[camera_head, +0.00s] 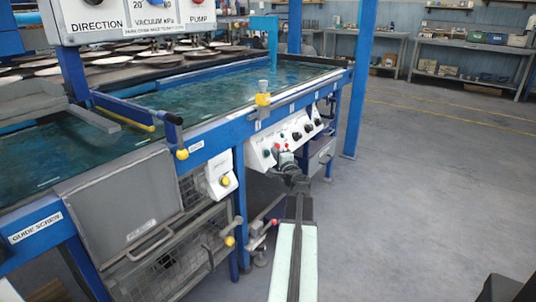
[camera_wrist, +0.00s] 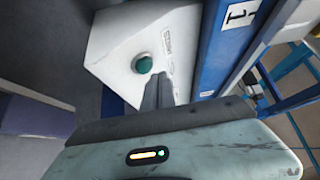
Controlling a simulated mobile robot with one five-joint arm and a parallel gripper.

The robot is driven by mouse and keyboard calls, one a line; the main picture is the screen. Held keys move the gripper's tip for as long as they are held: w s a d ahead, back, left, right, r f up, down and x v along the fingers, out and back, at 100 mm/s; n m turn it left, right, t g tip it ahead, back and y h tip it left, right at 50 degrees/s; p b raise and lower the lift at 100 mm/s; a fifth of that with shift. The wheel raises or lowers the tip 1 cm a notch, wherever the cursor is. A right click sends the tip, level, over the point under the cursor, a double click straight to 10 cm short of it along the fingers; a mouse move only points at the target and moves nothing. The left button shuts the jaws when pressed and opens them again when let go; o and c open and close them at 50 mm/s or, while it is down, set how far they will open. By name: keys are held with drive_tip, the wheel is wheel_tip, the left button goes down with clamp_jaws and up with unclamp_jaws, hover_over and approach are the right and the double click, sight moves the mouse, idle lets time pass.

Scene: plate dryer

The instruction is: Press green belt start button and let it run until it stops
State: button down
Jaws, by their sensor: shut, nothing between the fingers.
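The green button (camera_wrist: 142,64) is round and sits on the face of a white control box (camera_wrist: 125,40) in the wrist view. My gripper (camera_wrist: 160,78) has its two dark fingers together, with nothing between them. Its tips are close beside the button, a little right of it and lower in the picture. I cannot tell whether they touch the box. In the head view my gripper (camera_head: 284,158) is at the lower part of the white control panel (camera_head: 254,156) on the blue machine frame and partly covers it. The belt (camera_head: 215,95) is dark green-blue.
A smaller white box with a yellow button (camera_head: 225,181) is mounted left of the panel. A blue post (camera_head: 361,80) stands right of the machine. Yellow-tipped handles and a wire cage (camera_head: 165,270) are below the belt.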

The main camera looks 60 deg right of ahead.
drive_tip(key=shift+w, duration=0.1)
idle(0.3)
drive_tip(key=shift+w+f, duration=0.2)
drive_tip(key=shift+w, duration=0.1)
